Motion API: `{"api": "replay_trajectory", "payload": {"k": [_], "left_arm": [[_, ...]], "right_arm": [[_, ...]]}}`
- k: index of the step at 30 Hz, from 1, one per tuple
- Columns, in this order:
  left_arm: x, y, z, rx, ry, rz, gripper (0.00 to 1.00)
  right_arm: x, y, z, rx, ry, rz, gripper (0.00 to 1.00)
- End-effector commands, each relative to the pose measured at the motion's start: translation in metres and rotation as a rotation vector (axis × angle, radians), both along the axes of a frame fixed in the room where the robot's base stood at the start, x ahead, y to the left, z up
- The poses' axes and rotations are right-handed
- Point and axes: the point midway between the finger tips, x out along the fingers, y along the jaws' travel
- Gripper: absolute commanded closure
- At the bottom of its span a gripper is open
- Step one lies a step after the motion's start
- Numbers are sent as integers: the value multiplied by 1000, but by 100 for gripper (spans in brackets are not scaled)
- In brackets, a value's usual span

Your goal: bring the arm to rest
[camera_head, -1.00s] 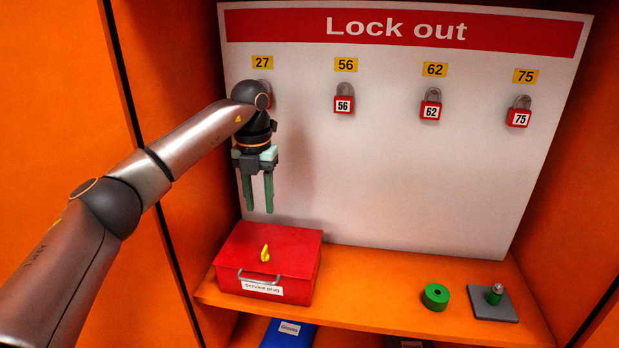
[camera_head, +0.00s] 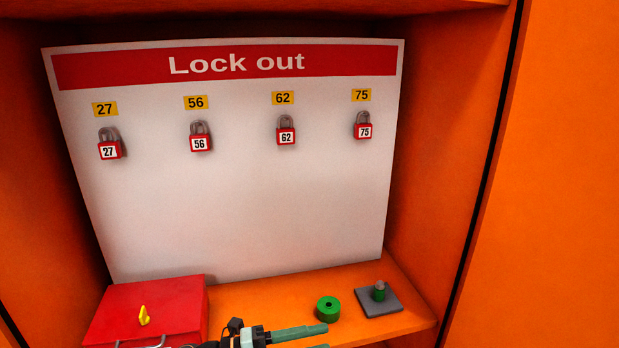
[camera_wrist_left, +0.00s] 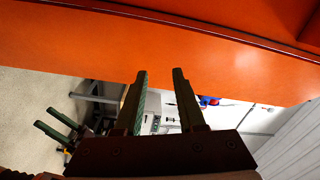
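My left gripper (camera_head: 326,338) shows at the bottom edge of the head view, in front of the shelf, with its fingers pointing right. In the left wrist view the two fingers of this gripper (camera_wrist_left: 160,75) are apart with nothing held between them. Most of the left arm is out of the head view. Another pair of green fingers, my right gripper (camera_wrist_left: 44,117), shows at the left of the left wrist view. Its fingers are apart and appear empty.
Padlocks 27 (camera_head: 109,150), 56 (camera_head: 200,143), 62 (camera_head: 286,136) and 75 (camera_head: 364,131) hang on the white board (camera_head: 240,220). A red box (camera_head: 170,300), a green ring (camera_head: 328,309) and a grey plate (camera_head: 392,303) with a green peg (camera_head: 379,291) stand on the orange shelf (camera_head: 265,297).

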Motion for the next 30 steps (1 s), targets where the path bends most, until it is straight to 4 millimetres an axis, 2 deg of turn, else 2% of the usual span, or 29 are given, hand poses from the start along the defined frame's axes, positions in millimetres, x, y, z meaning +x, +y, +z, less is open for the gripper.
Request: {"api": "replay_trajectory", "payload": {"k": [2,5,8,11,14,18,21,25,27,30], "left_arm": [[-4,2,-5,-140,111,124,61],[-3,18,-18,-284,262,303,61],[-6,43,-43,-394,436,492,61],[-18,73,-80,-472,628,685,61],[-43,104,-126,-518,836,875,61],[-99,142,-190,-532,1132,1110,61],[-142,159,-222,-519,1305,1232,61],[-183,170,-246,-498,1454,1322,61],[-194,173,-251,-490,1493,1345,61],[-200,174,-254,-486,1515,1357,61]], "right_arm": [[0,0,0,0,0,0,50],[0,0,0,0,0,0,50],[0,0,0,0,0,0,50],[0,0,0,0,0,0,50],[0,0,0,0,0,0,50],[0,0,0,0,0,0,50],[0,0,0,0,0,0,50],[0,0,0,0,0,0,50],[0,0,0,0,0,0,50],[0,0,0,0,0,0,50]]}}
